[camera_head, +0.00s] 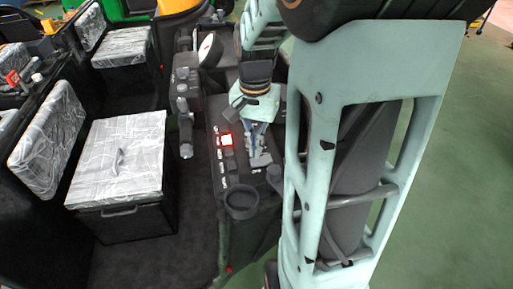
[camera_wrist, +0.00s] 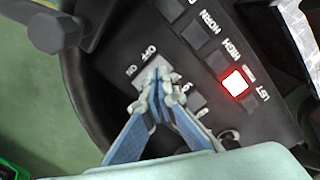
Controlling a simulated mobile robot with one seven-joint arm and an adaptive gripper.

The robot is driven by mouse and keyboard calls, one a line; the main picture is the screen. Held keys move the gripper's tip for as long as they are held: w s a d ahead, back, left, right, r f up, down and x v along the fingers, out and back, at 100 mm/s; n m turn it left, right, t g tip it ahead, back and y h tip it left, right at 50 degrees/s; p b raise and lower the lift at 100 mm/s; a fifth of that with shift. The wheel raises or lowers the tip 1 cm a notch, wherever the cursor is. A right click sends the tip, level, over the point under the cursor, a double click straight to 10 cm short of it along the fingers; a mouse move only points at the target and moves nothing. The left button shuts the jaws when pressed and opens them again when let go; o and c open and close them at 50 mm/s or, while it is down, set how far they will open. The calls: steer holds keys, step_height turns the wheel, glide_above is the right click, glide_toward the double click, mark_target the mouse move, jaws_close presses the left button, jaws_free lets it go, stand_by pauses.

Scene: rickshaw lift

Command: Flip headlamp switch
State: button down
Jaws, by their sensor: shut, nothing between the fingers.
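The dark control panel (camera_head: 229,185) carries a row of switches with white labels. A switch lit red (camera_wrist: 234,83) sits by the word HIGH; it also shows in the head view (camera_head: 226,141). I cannot tell for sure which switch is the headlamp switch. My gripper (camera_wrist: 157,82) is shut and empty. Its fingertips are at a grey plate (camera_wrist: 183,68) beside the OFF and ON labels, and hide part of it. I cannot tell whether they touch. In the head view my gripper (camera_head: 257,140) is over the panel, right of the red switch.
Dark unlit buttons, one by the word HORN (camera_wrist: 196,35), stand near the red switch. A round cup holder (camera_head: 241,204) is at the panel's near end. A lever column (camera_head: 184,110) stands left of the panel. Plastic-covered seats (camera_head: 117,150) are further left.

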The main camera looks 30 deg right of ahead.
mark_target(255, 160)
steer(key=shift+r+p, duration=1.6)
steer(key=shift+r, duration=0.75)
steer(key=shift+w, duration=0.1)
